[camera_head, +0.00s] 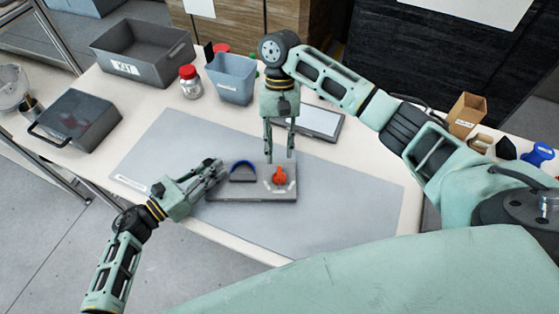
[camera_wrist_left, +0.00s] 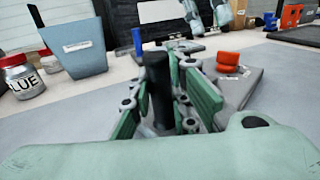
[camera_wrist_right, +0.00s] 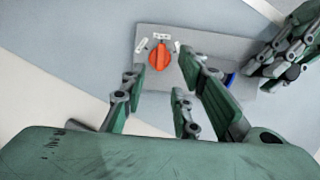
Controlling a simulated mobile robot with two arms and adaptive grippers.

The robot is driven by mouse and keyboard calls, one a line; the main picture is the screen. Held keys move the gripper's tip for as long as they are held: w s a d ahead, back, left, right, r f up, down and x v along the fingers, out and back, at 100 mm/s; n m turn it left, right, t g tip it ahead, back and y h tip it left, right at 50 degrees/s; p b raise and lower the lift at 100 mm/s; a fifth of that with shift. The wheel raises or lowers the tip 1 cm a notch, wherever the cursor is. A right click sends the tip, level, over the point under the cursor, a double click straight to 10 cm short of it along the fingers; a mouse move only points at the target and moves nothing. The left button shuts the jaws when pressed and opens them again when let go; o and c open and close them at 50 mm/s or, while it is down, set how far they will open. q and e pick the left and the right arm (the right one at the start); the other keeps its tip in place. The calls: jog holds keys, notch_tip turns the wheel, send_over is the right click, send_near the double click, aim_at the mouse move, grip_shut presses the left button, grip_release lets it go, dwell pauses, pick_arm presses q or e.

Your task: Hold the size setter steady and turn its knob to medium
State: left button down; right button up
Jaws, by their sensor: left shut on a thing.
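My left gripper (camera_head: 216,172) is at the setter's left end. In the left wrist view its fingers are closed about a dark upright post (camera_wrist_left: 158,85), apparently the setter's handle. My right gripper (camera_head: 281,158) points down over the knob, with fingers apart; I cannot tell whether they touch it.
A grey mat (camera_head: 330,215) lies under the setter, clear to the right. Behind are a tablet (camera_head: 318,122), a blue-grey bin (camera_head: 232,80), a red-lidded jar (camera_head: 190,82) and a dark tray (camera_head: 140,52). A dark case (camera_head: 78,122) is at left, a cardboard box (camera_head: 466,115) at right.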

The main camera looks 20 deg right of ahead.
jog(key=v, duration=0.5)
jog(key=shift+r, duration=0.15)
pick_arm(q)
jog(key=c, duration=1.6)
grip_release()
jog(key=shift+o, duration=0.2)
